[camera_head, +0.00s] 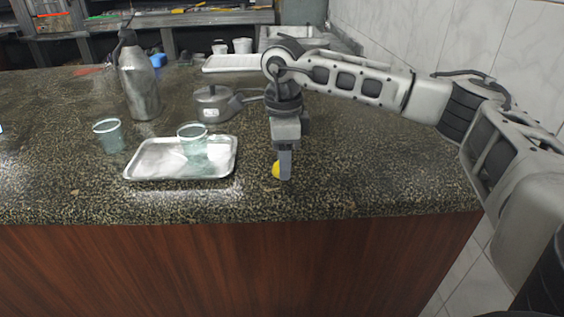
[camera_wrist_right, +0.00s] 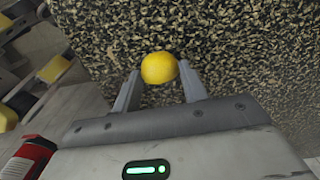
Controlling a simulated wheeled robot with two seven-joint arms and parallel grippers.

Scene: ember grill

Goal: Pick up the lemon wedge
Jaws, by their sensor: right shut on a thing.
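The yellow lemon wedge (camera_head: 277,169) is at the counter top near its front edge, right of the metal tray, in the head view. My right gripper (camera_head: 285,172) points straight down over it and partly hides it. In the right wrist view the lemon wedge (camera_wrist_right: 159,68) sits between the two fingertips of my right gripper (camera_wrist_right: 158,80), which are shut on it. I cannot tell whether it is clear of the counter. My left gripper is not in view.
A metal tray (camera_head: 140,172) with a clear greenish cup (camera_head: 193,145) stands to the left. Another cup (camera_head: 109,135), a metal bottle (camera_head: 139,80) and a small lidded pot (camera_head: 212,104) stand farther left and back. The counter (camera_head: 380,180) to the right is clear.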

